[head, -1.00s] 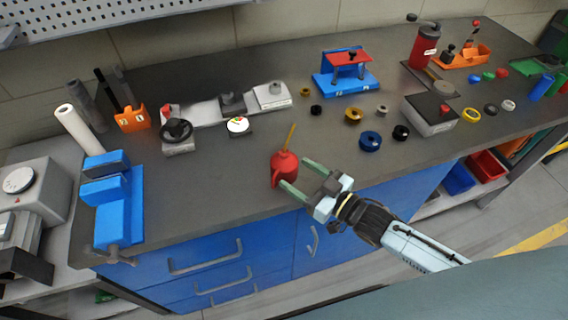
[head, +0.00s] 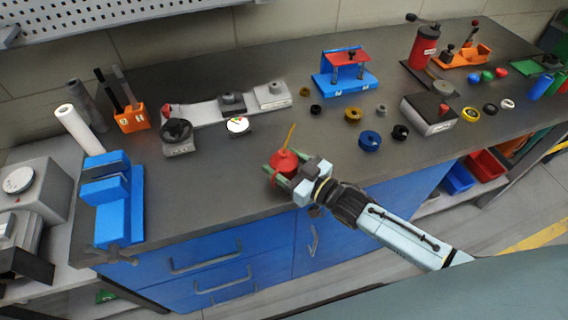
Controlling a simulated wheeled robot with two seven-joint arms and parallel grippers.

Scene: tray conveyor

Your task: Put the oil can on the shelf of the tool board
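The red oil can (head: 284,162) with a thin yellow spout stands on the dark bench top near its front edge, in the middle of the head view. My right gripper (head: 281,168) is at the can, with its green fingers on either side of the can's body. I cannot tell whether the fingers press on it. The lower part of the tool board (head: 130,10), a grey perforated panel, shows at the top left. A grey bracket (head: 9,36) sticks out at its lower left end. The board's shelf cannot be clearly made out. My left gripper is not in view.
A blue vise (head: 112,205) stands on the left of the bench. A grey handwheel device (head: 178,138) and dial gauge (head: 238,125) lie behind the can. Several rings and spools, including a blue one (head: 369,141), lie to the right. Bench around the can is clear.

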